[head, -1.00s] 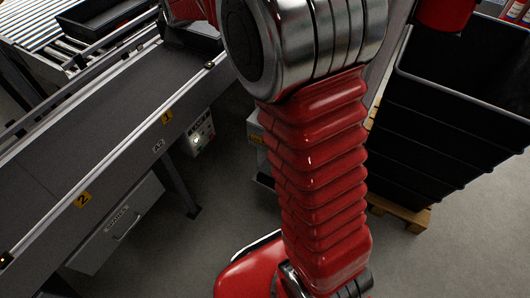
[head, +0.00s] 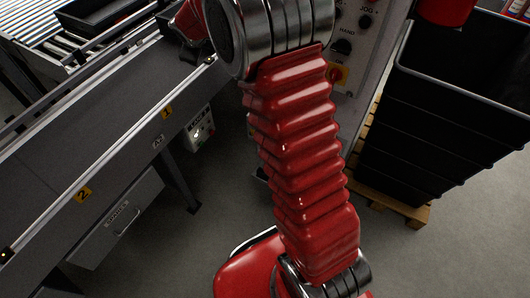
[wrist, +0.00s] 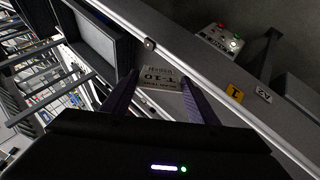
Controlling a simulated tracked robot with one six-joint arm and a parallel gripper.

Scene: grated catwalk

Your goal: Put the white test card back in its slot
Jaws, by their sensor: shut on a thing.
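The held card is above or beside the metal rail of the conveyor; the exact gap cannot be told. I cannot make out the card's slot in either view.
The conveyor (head: 60,150) runs along the left, with a raised side rail (head: 110,150). A black tray (wrist: 98,38) lies beyond the fingers. A control box (wrist: 220,40) hangs beside the conveyor. A knobbed panel (head: 350,50) stands behind my arm; a large black bin (head: 440,130) is at right.

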